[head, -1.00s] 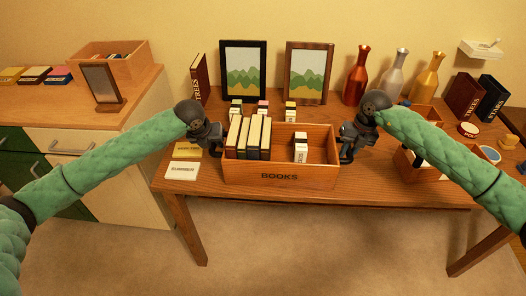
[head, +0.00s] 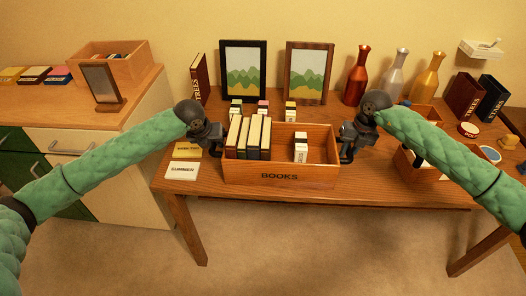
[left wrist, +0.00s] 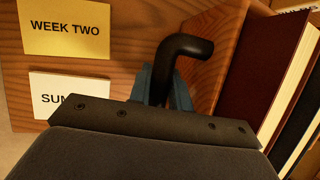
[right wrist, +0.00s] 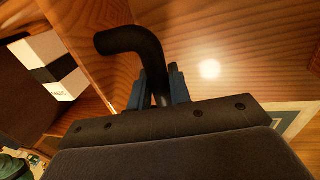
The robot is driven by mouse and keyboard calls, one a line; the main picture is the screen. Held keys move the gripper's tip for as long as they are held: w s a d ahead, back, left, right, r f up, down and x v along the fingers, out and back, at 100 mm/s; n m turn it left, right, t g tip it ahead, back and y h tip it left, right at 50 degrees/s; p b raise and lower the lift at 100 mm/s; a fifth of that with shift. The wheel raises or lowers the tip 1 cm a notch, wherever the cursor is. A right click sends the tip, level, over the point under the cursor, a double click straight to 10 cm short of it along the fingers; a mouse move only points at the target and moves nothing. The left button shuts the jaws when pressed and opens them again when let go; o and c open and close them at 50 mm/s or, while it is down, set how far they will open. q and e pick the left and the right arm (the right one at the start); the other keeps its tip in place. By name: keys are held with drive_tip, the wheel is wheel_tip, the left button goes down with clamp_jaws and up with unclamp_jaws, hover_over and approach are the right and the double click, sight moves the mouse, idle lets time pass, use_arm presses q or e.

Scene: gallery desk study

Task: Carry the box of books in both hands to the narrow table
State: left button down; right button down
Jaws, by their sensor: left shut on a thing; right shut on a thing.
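The wooden box of books (head: 322,176), marked BOOKS, sits on the brown desk in the head view. Several upright books (head: 248,138) stand in its left part and a small white book (head: 301,148) in its right part. My left gripper (head: 216,146) is at the box's left end, shut on a dark bent handle (left wrist: 180,60) in the left wrist view. My right gripper (head: 346,150) is at the right end, shut on a similar dark handle (right wrist: 140,50) in the right wrist view. The head view does not clearly show a narrow table.
The desk (head: 400,192) also holds two picture frames (head: 243,70), several bottles (head: 357,75), a compartmented wooden box (head: 402,162) at right, and labelled cards (head: 183,169) at left. A cabinet (head: 130,120) stands at left. The carpet in front (head: 320,250) is clear.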

use_arm(q)
drive_tip(key=shift+r, duration=0.2)
use_arm(e)
drive_tip(key=shift+w+r, duration=0.1)
drive_tip(key=shift+r, duration=0.15)
